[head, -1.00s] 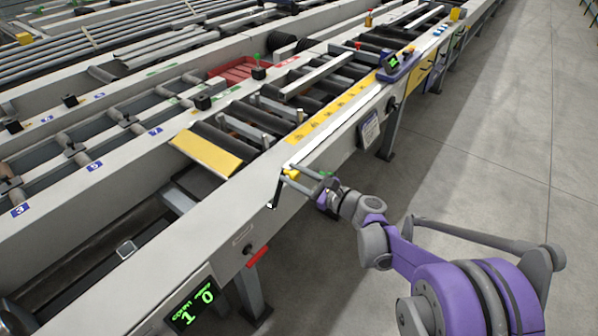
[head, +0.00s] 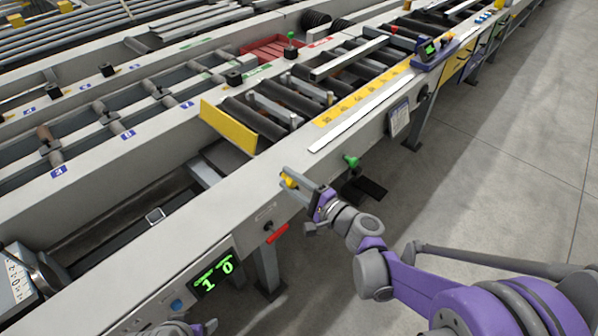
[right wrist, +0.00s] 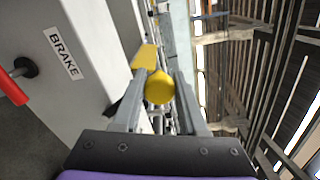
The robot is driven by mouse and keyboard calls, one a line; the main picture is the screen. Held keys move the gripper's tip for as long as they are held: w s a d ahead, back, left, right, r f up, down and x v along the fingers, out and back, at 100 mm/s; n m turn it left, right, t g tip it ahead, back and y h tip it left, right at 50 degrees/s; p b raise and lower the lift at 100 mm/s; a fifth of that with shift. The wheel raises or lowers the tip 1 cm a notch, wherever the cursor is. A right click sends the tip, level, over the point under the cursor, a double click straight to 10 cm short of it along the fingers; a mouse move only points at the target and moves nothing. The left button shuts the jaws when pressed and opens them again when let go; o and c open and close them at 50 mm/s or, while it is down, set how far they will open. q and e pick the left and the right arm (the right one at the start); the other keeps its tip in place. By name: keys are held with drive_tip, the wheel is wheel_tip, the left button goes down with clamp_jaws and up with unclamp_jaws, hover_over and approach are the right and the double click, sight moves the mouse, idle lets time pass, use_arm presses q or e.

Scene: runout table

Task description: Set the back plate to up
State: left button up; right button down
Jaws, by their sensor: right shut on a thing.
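The back plate (head: 228,128) is the yellow plate at the near end of the dark rollers; in the head view it stands up on edge. My right gripper (head: 290,180) is at the table's front rail, shut on a yellow knob (right wrist: 160,87). The knob sits between the two grey fingers in the right wrist view, with another yellow part (right wrist: 145,58) just beyond it. The lever under the knob is mostly hidden. A small grey and purple piece of my left arm shows at the bottom edge of the head view; its fingers cannot be made out.
A red brake handle (head: 277,233) sticks out below my right gripper, by a BRAKE label (right wrist: 62,52). A green knob (head: 351,161) is to the right on the rail. A green-lit display (head: 213,279) is at lower left. The floor to the right is clear.

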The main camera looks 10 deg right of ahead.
drive_tip(key=shift+s+a+f+n+b, duration=0.25)
drive_tip(key=shift+s+a+f+n, duration=0.3)
drive_tip(key=shift+n, duration=0.35)
drive_tip(key=shift+s+a+f+n+b, duration=0.2)
drive_tip(key=shift+s+a+f+n, duration=0.2)
drive_tip(key=shift+a+f+n, duration=0.4)
drive_tip(key=shift+d+r, duration=0.1)
drive_tip(key=shift+c, duration=2.3)
unclamp_jaws()
drive_tip(key=v, duration=1.1)
